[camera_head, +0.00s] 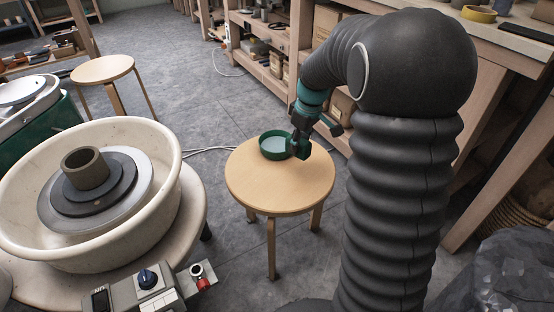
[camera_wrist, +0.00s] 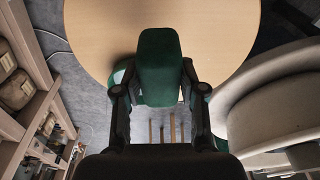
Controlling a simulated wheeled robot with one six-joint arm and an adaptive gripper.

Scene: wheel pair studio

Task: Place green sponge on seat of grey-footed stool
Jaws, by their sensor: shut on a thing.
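My gripper (camera_head: 301,143) is shut on a green sponge (camera_wrist: 160,62), which sticks out past the fingertips in the wrist view. In the head view the sponge (camera_head: 303,152) is a small dark green block over the far part of a round wooden stool seat (camera_head: 280,186). The same seat (camera_wrist: 210,35) fills the top of the wrist view. I cannot tell whether the sponge touches it. This stool's feet look darker than its legs, but their colour is unclear. A second round stool (camera_head: 102,69) stands at the back left.
A round green dish (camera_head: 272,144) with a pale inside sits at the seat's far edge, close beside the sponge. A potter's wheel with a cream basin (camera_head: 150,232) stands at left. Wooden shelves (camera_head: 270,65) line the back. The seat's near half is clear.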

